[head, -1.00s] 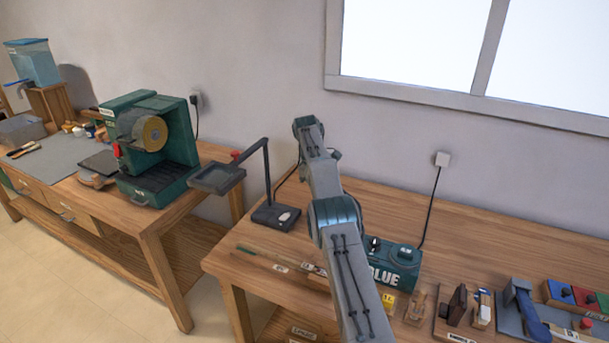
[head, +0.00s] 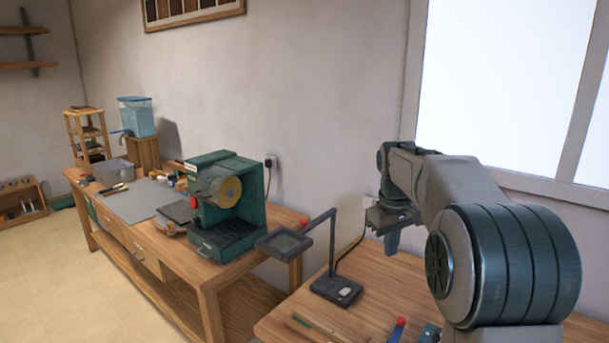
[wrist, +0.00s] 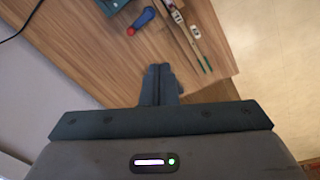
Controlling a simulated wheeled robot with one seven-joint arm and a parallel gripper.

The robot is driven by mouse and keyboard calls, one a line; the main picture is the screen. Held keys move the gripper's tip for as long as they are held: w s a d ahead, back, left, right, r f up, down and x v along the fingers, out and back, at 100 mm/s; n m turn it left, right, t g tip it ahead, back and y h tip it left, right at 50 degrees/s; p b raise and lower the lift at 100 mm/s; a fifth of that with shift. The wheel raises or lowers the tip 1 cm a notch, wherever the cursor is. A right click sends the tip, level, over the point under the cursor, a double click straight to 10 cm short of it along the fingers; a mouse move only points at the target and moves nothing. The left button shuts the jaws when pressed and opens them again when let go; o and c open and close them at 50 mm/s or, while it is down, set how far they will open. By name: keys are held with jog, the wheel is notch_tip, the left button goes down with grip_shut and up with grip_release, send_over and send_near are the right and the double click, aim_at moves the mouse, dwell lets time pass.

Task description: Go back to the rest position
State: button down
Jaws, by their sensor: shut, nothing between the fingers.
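My gripper (head: 391,248) hangs above the near bench in the head view, fingers pointing down, right of the magnifier lamp. In the wrist view my gripper's fingers (wrist: 159,72) are together with nothing between them. The wooden bench top (wrist: 120,65) lies beyond them. My arm is folded at the right of the head view and hides part of the bench and wall.
A magnifier lamp (head: 337,289) stands on the near bench. A blue tool with a red end (wrist: 141,20) and thin sticks (wrist: 190,38) lie there too. A green machine (head: 228,205) sits on the left bench (head: 215,282). Floor at left is clear.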

jog(key=s+a+f+m, duration=0.1)
jog(key=s+f, duration=0.1)
jog(key=s, duration=0.7)
jog(key=s+a+f+m+t, duration=0.1)
jog(key=s+a+f+m, duration=0.1)
jog(key=s, duration=0.8)
jog(key=s+a+f+m+t, duration=0.1)
jog(key=s+f, duration=0.1)
jog(key=s, duration=0.8)
jog(key=shift+a+f+m+y, duration=0.2)
jog(key=shift+f+m+y, duration=0.1)
jog(key=shift+y, duration=0.1)
